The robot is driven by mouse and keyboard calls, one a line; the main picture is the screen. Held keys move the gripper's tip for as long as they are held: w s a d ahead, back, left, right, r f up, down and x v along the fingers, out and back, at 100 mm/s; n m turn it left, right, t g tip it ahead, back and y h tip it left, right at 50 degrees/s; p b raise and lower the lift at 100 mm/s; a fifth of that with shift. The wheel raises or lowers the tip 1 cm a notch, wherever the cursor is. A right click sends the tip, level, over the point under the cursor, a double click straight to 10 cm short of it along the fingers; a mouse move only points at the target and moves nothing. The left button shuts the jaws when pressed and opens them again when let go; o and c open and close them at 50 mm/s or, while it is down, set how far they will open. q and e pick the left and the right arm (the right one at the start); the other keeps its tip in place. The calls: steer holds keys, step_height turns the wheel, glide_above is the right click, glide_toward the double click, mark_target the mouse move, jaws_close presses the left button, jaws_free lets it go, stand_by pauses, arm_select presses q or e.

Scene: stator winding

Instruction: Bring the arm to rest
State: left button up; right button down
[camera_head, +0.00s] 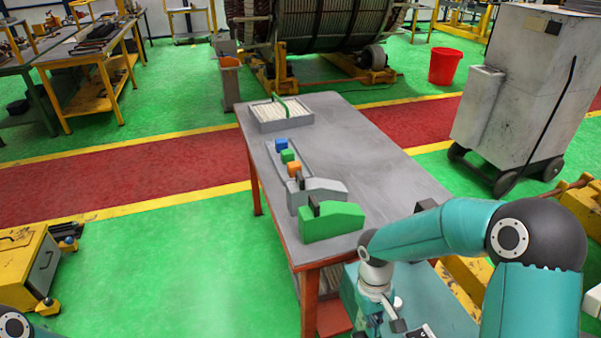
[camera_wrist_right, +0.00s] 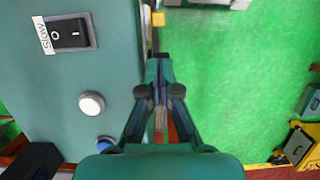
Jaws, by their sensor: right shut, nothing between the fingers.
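My right arm (camera_head: 440,232) comes in from the lower right in the head view, bent at the elbow. My right gripper (camera_head: 392,322) hangs low beside the near end of the grey table, partly cut off by the lower picture edge. In the right wrist view the gripper (camera_wrist_right: 158,68) has its fingers together, with nothing between them. It is beside a teal panel (camera_wrist_right: 95,110) with a black rocker switch (camera_wrist_right: 70,34), a white button (camera_wrist_right: 92,104) and a blue button. Only a joint of my left arm shows, at the lower left corner; its gripper is out of view.
The grey table (camera_head: 365,135) carries a tray of pale strips (camera_head: 282,113), blue, green and orange blocks, and a grey and a green tool (camera_head: 332,220). A large wound stator (camera_head: 330,22) stands behind. A grey wheeled cabinet (camera_head: 525,90) is at right. Green floor lies open at left.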

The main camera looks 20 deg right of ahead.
steer(key=s+a+f+m+g+y, duration=0.15)
steer(key=s+a+f+y, duration=0.25)
steer(key=s+a+f, duration=0.9)
steer(key=shift+w+a+f+m+t, duration=0.1)
steer(key=shift+w+f+m+t, duration=0.1)
steer(key=shift+w+f+t, duration=0.4)
steer(key=shift+w+d+f+m+t, duration=0.1)
steer(key=shift+w+f+m+t, duration=0.15)
steer(key=shift+w+t, duration=0.65)
steer(key=shift+w+a+f+m+t, duration=0.15)
steer(key=shift+w+f+t, duration=0.3)
steer(key=shift+t, duration=0.5)
